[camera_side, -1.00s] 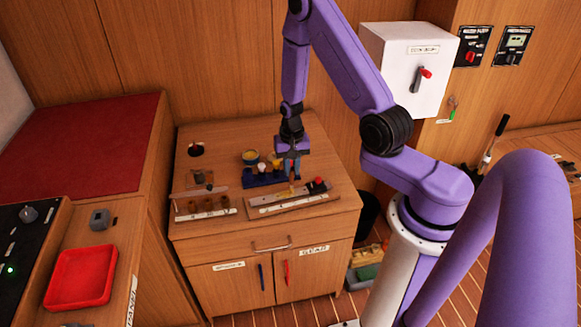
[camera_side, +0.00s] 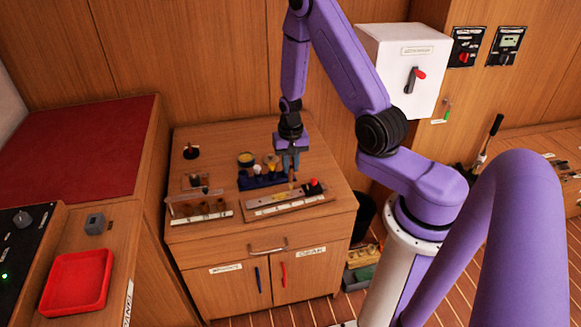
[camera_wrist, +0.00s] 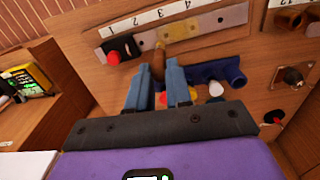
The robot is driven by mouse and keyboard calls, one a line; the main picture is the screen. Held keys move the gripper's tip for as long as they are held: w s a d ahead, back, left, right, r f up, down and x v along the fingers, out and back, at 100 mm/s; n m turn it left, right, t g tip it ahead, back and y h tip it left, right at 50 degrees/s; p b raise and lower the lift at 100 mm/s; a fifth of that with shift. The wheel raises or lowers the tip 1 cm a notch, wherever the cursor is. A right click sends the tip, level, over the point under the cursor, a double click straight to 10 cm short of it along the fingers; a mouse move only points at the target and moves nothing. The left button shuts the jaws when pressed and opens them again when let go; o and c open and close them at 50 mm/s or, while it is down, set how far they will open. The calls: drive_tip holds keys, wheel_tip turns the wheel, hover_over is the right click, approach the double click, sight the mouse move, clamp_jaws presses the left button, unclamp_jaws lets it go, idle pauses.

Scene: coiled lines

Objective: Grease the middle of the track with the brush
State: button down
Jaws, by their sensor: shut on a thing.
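The track is a grey metal rail (camera_wrist: 214,22) on a wooden board with a numbered white strip; in the side view it lies at the front right of the cabinet top (camera_side: 262,203). A red knob (camera_wrist: 113,57) sits at one end. My gripper (camera_wrist: 158,82) is low over the rail's middle, its blue fingers shut on a brown brush handle (camera_wrist: 159,62). A yellow patch (camera_wrist: 184,46) shows on the rail beside the handle; I cannot tell whether it is grease or bristles. The brush tip is hidden or too small to make out.
A blue rack (camera_side: 250,182) with small items stands just behind the track. A wooden holder with brown cups (camera_side: 203,209) is to its left. A yellow-topped pot (camera_side: 246,159) and a black round item (camera_side: 191,152) stand farther back.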

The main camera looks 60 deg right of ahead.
drive_tip(key=shift+r, duration=2.8)
drive_tip(key=s+a+r+n, duration=0.1)
drive_tip(key=a+r+n, duration=0.5)
drive_tip(key=a+n, duration=0.3)
drive_tip(key=a, duration=0.4)
drive_tip(key=shift+r, duration=0.15)
drive_tip(key=shift+s+a, duration=0.1)
drive_tip(key=d+f, duration=0.2)
drive_tip(key=d, duration=0.2)
drive_tip(key=d+f, duration=0.3)
drive_tip(key=d, duration=0.1)
drive_tip(key=w+d+f, duration=0.1)
drive_tip(key=d+f, duration=0.1)
drive_tip(key=d, duration=0.3)
drive_tip(key=shift+w+d+f, duration=0.1)
drive_tip(key=shift+f, duration=2.5)
drive_tip(key=shift+f, duration=0.55)
